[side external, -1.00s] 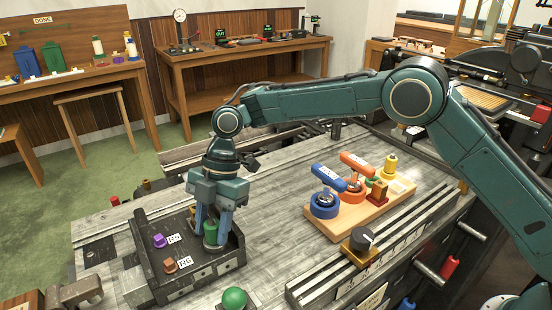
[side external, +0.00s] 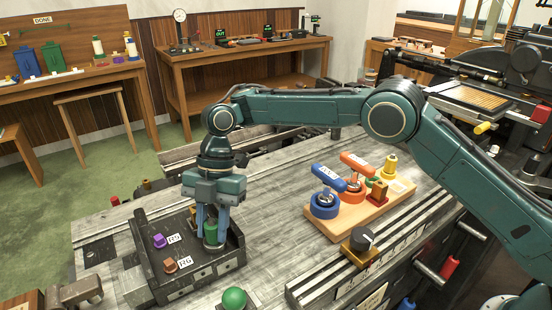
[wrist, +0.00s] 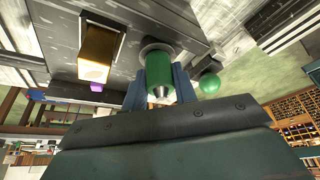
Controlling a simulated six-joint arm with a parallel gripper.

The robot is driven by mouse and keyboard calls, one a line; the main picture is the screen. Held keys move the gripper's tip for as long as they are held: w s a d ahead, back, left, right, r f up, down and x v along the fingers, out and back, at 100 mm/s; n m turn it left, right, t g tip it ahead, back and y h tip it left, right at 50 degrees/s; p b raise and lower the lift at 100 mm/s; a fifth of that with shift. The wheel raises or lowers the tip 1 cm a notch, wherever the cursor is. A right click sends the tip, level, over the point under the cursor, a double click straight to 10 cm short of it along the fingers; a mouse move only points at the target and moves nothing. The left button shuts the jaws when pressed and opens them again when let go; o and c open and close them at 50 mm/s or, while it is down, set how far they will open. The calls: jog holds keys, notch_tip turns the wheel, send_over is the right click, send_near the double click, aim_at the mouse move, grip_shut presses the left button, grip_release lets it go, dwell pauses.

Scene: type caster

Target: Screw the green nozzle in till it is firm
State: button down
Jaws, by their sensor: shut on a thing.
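The green nozzle (side external: 210,234) stands upright at the right part of the dark metal fixture (side external: 213,270). My gripper (side external: 209,236) points down from above with its blue fingers shut around the nozzle's sides. In the wrist view the green nozzle (wrist: 159,72) sits between the two fingers (wrist: 159,88), with a metal tip at the end nearer the camera and a grey collar at its far end. The threads and the seat under the nozzle are hidden, so I cannot tell how deep it sits.
A purple knob (side external: 159,241) and a brown knob (side external: 170,265) stand on the fixture beside labels. A green ball (side external: 234,299) is in front of it. A wooden board (side external: 347,217) with blue and orange tools stands to the right. Bare bench lies between.

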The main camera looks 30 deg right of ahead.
jog(key=shift+s+m, duration=0.1)
jog(key=shift+m, duration=0.2)
jog(key=c, duration=1.5)
grip_release()
jog(key=o, duration=0.5)
jog(key=shift+c, duration=0.2)
jog(key=shift+m, duration=0.3)
